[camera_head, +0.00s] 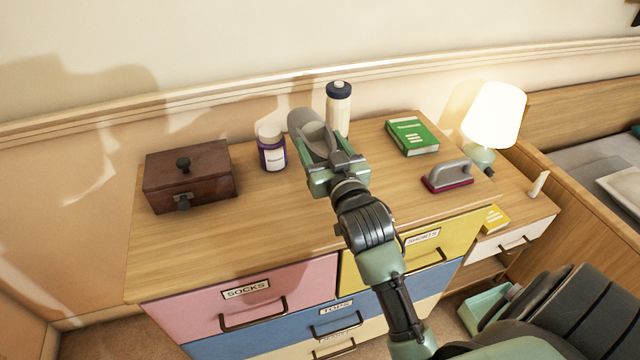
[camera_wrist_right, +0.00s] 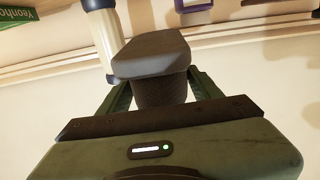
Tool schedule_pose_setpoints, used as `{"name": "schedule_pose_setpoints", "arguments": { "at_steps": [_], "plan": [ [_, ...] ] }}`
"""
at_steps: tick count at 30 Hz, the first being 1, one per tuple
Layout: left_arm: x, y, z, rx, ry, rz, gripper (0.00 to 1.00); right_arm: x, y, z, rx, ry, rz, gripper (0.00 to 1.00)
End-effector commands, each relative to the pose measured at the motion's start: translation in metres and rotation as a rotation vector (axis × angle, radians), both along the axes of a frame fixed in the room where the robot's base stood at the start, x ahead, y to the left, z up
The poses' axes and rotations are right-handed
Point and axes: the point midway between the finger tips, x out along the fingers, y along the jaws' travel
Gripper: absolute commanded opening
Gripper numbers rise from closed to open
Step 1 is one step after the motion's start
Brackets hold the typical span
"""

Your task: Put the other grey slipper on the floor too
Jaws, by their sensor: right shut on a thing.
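A grey slipper (camera_head: 306,128) is in the fingers of my right gripper (camera_head: 335,165), above the back middle of the dresser top. In the right wrist view the slipper (camera_wrist_right: 152,55) shows sole end up front, between the two green fingers of the right gripper (camera_wrist_right: 160,95), which are shut on it. Whether the slipper touches the dresser top is hard to tell. My left gripper is not in view. Only a little of the floor (camera_head: 95,343) shows at the bottom left.
The dresser top (camera_head: 260,225) also bears a wooden box (camera_head: 210,165), a purple-banded jar (camera_head: 271,155), a bottle (camera_head: 339,112), a green book (camera_head: 411,136) and a grey-handled brush (camera_head: 447,178). A lit lamp (camera_head: 493,115) stands at the right. The dresser top's front left is clear.

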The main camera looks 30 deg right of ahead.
Motion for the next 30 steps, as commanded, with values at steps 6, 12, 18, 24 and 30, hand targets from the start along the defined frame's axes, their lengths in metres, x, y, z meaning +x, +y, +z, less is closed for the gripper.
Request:
{"name": "schedule_pose_setpoints", "arguments": {
  "at_steps": [6, 12, 18, 24, 30],
  "plan": [
    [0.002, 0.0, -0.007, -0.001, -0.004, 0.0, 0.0, 0.0, 0.0, -0.051, 0.0, 0.001, 0.0, 0.19],
    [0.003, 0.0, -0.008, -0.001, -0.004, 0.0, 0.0, 0.0, 0.0, -0.068, 0.0, -0.001, 0.0, 0.19],
    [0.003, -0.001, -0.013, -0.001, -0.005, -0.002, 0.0, 0.0, 0.0, -0.098, 0.0, 0.0, 0.0, 0.19],
    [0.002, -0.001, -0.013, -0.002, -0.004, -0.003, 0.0, 0.0, 0.0, -0.107, -0.001, -0.003, 0.0, 0.19],
    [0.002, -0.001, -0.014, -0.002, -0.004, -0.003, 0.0, 0.0, 0.0, -0.107, -0.001, -0.003, 0.001, 0.19]
  ]
}}
